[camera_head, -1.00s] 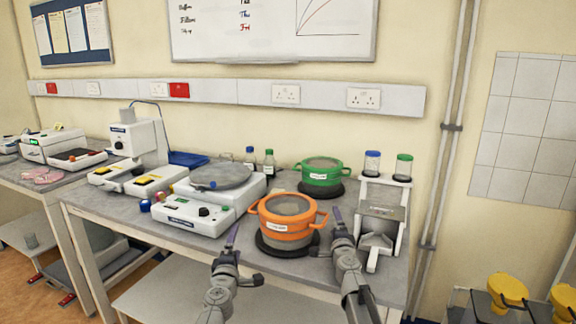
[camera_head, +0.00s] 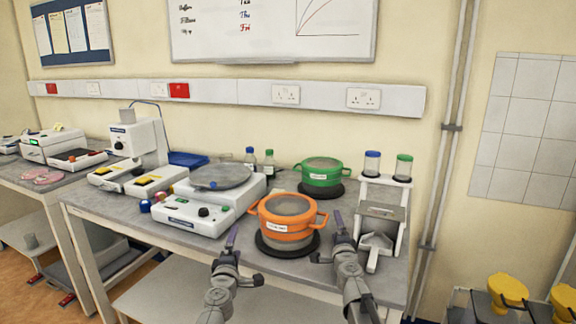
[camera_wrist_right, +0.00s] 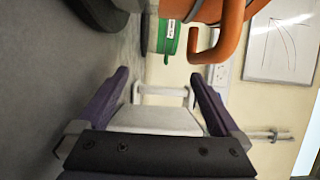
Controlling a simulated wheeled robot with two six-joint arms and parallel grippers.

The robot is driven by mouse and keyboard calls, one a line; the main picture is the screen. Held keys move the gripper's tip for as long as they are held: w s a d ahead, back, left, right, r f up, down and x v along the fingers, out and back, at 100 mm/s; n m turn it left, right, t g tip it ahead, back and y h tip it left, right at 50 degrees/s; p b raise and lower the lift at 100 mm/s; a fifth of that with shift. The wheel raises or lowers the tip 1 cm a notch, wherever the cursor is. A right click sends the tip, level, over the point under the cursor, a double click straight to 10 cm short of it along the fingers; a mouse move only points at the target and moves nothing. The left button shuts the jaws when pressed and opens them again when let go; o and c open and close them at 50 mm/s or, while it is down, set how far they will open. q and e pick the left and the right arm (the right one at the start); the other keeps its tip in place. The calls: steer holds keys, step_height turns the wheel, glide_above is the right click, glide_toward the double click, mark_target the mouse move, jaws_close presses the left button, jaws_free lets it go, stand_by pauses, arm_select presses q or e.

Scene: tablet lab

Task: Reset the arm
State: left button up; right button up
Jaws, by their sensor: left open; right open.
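My left gripper (camera_head: 244,258) is open and empty at the front edge of the bench, left of the orange pot. My right gripper (camera_head: 327,238) is open and empty, just right of the orange pot, in front of the white stand. In the right wrist view the right gripper's purple fingers (camera_wrist_right: 158,98) are spread with nothing between them. The orange pot (camera_head: 283,229) sits on a black round mat and is labelled. Its orange handle (camera_wrist_right: 232,28) shows in the right wrist view, beyond the fingers.
A green pot (camera_head: 320,180) stands on a black mat behind. A white stand (camera_head: 392,190) with two capped jars is at the bench's right end. A white device with a round plate (camera_head: 220,180) is left of the orange pot. Bottles (camera_head: 269,164) stand at the back.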

steer(key=s, duration=0.8)
steer(key=shift+s, duration=0.3)
steer(key=w, duration=1.2)
steer(key=shift+w, duration=0.25)
arm_select(q)
steer(key=w, duration=1.1)
steer(key=shift+w, duration=0.3)
arm_select(e)
steer(key=shift+s, duration=0.3)
arm_select(q)
steer(key=shift+w+d, duration=0.25)
steer(key=shift+d, duration=1)
arm_select(e)
steer(key=shift+a, duration=1.25)
arm_select(q)
step_height(320, 180, up, 3)
steer(key=p, duration=0.2)
steer(key=shift+f+p, duration=0.2)
steer(key=shift+p, duration=0.15)
arm_select(e)
step_height(320, 180, up, 3)
steer(key=shift+f, duration=0.2)
arm_select(q)
steer(key=shift+a+r+p, duration=0.1)
steer(key=shift+r+p, duration=0.3)
steer(key=shift+r, duration=0.05)
arm_select(e)
steer(key=shift+d+r, duration=0.1)
steer(key=shift+r, duration=0.35)
